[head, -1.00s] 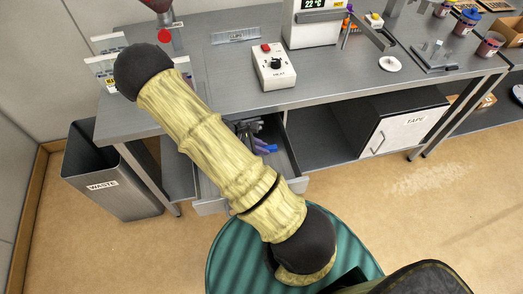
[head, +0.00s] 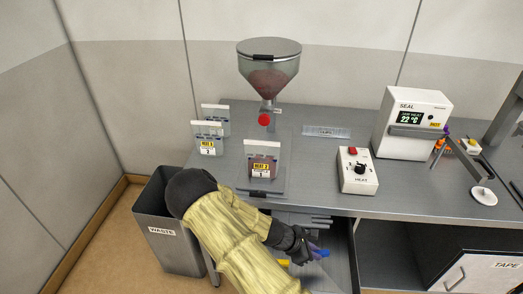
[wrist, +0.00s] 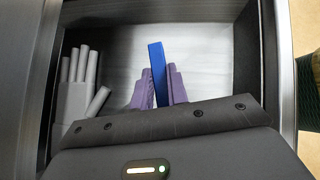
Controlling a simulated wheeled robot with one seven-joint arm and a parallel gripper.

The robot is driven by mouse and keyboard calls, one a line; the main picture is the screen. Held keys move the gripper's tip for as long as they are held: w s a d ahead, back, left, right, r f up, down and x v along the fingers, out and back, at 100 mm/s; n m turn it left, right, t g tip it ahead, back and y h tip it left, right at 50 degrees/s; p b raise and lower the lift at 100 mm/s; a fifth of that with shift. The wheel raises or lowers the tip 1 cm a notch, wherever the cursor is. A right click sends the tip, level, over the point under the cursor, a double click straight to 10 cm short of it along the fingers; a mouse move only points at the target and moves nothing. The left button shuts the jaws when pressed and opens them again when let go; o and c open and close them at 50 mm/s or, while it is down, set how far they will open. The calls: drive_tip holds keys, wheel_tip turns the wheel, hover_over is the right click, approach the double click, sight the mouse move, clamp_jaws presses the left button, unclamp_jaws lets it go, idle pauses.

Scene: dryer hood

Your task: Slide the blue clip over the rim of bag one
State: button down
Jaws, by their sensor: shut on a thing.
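My gripper (wrist: 157,84) has its two purple fingers closed on either side of a blue clip (wrist: 157,62) in the wrist view. The clip is a long flat blue bar that sticks out past the fingertips, over the pale floor of an open drawer. In the head view, the blue clip (head: 321,253) shows at the drawer, beside my dark wrist. A bag in a holder, its label seemingly reading 1 (head: 262,164), stands upright at the bench's front edge. Its rim faces up, and the gripper is below and to the right of it.
The open drawer (wrist: 275,45) has dark side walls close around the gripper. Several grey finger-like pieces (wrist: 80,85) lie at its left. Other bags (head: 208,139) stand behind bag one.

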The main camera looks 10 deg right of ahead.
drive_tip(key=w+a+n+t+y, duration=0.1)
drive_tip(key=a+n+t, duration=0.1)
drive_tip(key=n, duration=0.1)
drive_tip(key=w+a+f+n+t, duration=0.1)
drive_tip(key=w+n+t, duration=0.1)
drive_tip(key=n, duration=0.1)
drive_tip(key=w+a+n+t+y, duration=0.1)
drive_tip(key=w+a+n+t, duration=0.1)
drive_tip(key=n, duration=0.1)
drive_tip(key=shift+a+f+t+y, duration=0.3)
drive_tip(key=shift+a+f+t, duration=0.05)
drive_tip(key=shift+f+t, duration=0.05)
drive_tip(key=w+a+r+n+t+y, duration=0.2)
drive_tip(key=w+r+n+y, duration=0.3)
drive_tip(key=n, duration=0.4)
drive_tip(key=shift+w+a+t+y, duration=0.3)
drive_tip(key=shift+w+a+y, duration=0.35)
drive_tip(key=shift+w+y, duration=0.1)
drive_tip(key=shift+a, duration=0.1)
